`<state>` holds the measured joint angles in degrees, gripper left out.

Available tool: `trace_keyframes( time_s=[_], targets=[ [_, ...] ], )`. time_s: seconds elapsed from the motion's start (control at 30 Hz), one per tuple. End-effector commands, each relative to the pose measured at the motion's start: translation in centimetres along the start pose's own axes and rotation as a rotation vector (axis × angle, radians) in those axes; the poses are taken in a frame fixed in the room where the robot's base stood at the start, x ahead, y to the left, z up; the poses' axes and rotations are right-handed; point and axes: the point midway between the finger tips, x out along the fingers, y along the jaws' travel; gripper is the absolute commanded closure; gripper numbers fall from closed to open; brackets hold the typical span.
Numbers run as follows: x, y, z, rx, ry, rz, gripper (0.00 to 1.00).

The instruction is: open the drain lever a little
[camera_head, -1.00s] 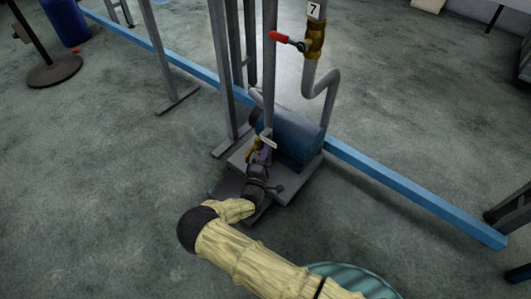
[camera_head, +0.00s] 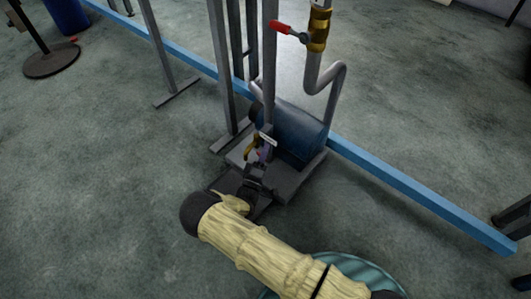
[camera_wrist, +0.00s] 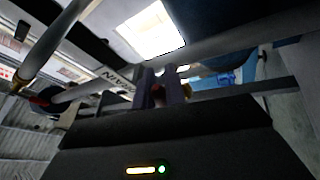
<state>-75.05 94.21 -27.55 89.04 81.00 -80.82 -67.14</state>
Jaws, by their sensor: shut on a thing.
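The drain valve (camera_head: 251,150) is a small brass fitting low on the pipework, beside the blue cylinder. Its white label (camera_head: 268,139) also shows in the wrist view, reading "DRAIN" (camera_wrist: 118,78). My gripper (camera_head: 262,158) reaches down to the valve from the front. In the wrist view its two dark purplish fingers (camera_wrist: 162,86) stand close together just right of the label, shut on the drain lever. The lever is mostly hidden by the fingers, so its angle cannot be told.
A red-handled valve (camera_head: 281,27) is on the pipe above. Grey posts rise close behind. A blue floor rail (camera_head: 420,192) crosses the scene.

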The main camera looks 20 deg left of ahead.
Motion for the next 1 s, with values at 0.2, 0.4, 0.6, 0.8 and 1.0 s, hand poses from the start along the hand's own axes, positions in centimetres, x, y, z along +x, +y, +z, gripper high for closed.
trace_keyframes(
  time_s=[0.2,0.4,0.6,0.8,1.0],
  targets=[
    [-0.06,-0.74,0.1,0.102,-0.025,0.044,1.0],
    [-0.24,-0.61,-0.04,0.11,-0.025,0.047,1.0],
    [-0.33,-0.61,0.01,0.108,-0.026,0.046,0.7],
    [-0.17,-0.57,0.19,0.108,-0.028,0.048,0.66],
    [-0.49,-0.61,0.17,0.108,-0.029,0.048,0.66]
  ],
)
